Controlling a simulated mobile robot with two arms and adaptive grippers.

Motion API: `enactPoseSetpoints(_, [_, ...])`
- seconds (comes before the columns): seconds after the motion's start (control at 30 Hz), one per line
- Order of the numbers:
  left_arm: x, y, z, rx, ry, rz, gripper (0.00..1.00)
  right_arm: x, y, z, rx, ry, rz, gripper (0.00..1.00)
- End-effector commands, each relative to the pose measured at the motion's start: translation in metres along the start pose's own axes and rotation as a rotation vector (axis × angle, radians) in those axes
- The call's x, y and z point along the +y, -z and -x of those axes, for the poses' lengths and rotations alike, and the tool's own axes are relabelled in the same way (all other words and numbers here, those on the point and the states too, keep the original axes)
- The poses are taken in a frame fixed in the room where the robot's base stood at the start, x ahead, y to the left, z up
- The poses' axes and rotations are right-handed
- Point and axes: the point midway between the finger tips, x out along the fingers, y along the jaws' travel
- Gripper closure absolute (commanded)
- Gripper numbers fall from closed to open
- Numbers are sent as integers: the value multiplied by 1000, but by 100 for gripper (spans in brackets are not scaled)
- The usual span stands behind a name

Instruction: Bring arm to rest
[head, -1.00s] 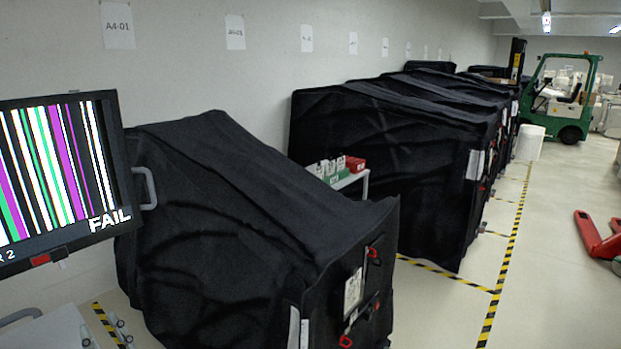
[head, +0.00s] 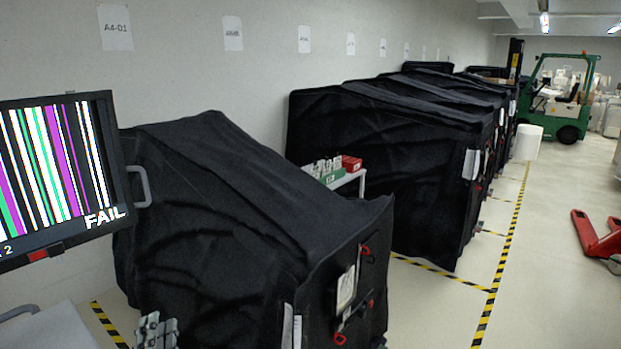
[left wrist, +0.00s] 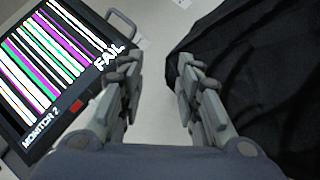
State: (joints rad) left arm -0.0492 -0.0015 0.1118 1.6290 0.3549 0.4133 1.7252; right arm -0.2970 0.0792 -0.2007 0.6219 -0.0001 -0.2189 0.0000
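My left gripper (left wrist: 156,85) shows in the left wrist view with its two fingers apart and nothing between them. In the head view the left gripper (head: 157,330) shows at the bottom edge, left of centre, in front of the nearest black covered cart (head: 215,215). In the left wrist view the black cover (left wrist: 250,75) lies just right of the fingers. I cannot tell whether they touch. My right gripper is not in view.
A monitor (head: 60,170) reading FAIL stands at the left; it is also left of the fingers in the left wrist view (left wrist: 55,75). More covered carts (head: 390,160) line the wall. A green forklift (head: 562,100) and a red pallet jack (head: 598,240) stand right. The aisle floor (head: 530,270) is clear.

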Motion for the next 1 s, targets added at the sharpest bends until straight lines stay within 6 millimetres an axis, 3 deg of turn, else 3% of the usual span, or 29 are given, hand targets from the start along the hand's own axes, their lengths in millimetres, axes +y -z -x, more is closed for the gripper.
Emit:
enactPoseSetpoints(0.27, [-69, -27, 61, -157, 474, -576, 68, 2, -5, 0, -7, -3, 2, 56])
enactPoseSetpoints(0.5, [-102, -32, 150, -428, 844, -1059, 68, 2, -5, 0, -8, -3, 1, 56])
enactPoseSetpoints(0.67, [-101, -27, 220, -679, 1066, -1340, 68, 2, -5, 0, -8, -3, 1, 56])
enactPoseSetpoints(0.8, [-89, -20, 273, -901, 1213, -1514, 68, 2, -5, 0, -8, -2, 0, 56])
enactPoseSetpoints(1.0, [-66, -13, 328, -1160, 1352, -1648, 68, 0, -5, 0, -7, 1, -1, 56])
